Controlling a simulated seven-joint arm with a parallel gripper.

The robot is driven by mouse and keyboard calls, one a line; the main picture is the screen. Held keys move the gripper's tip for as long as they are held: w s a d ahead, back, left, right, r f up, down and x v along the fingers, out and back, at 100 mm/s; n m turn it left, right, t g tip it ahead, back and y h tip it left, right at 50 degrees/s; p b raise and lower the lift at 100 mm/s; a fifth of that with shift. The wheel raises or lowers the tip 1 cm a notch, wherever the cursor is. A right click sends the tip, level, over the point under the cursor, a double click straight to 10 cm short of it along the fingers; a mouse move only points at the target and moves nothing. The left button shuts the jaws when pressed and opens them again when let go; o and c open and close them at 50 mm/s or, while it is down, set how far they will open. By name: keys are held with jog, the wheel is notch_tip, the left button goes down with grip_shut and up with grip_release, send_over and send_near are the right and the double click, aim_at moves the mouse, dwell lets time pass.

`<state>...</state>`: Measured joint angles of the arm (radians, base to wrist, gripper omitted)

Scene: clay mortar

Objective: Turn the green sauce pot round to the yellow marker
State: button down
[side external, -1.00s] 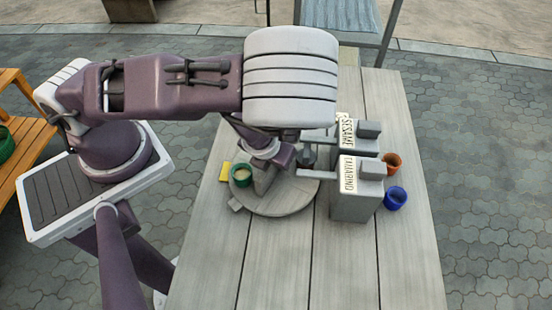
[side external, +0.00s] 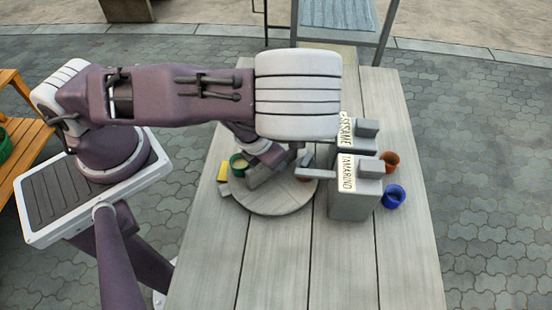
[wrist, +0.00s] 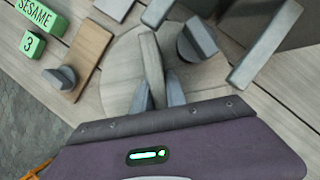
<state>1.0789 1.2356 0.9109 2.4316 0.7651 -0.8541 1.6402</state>
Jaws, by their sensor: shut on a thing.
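The green sauce pot (side external: 238,164), with pale contents, stands near the left rim of a round grey turntable (side external: 273,208). The yellow marker (side external: 222,172) lies at the turntable's left edge, just left of and slightly in front of the pot. A small grey tab (side external: 225,189) sticks out of the rim below the marker. My gripper (wrist: 157,95) is shut on an upright grey bar (wrist: 151,60) on the turntable. In the side view the arm hides most of the grip. The pot and marker are not seen in the wrist view.
The table front (side external: 280,265) is clear.

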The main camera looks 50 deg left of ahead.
dwell(0.5)
jog(key=c, duration=1.4)
grip_release()
jog(key=shift+o, duration=0.2)
jog(key=v, duration=0.3)
jog(key=w+v, duration=0.1)
jog(key=v, duration=0.2)
jog(key=w+r+v, duration=0.1)
jog(key=v, duration=0.3)
jog(key=shift+r, duration=0.7)
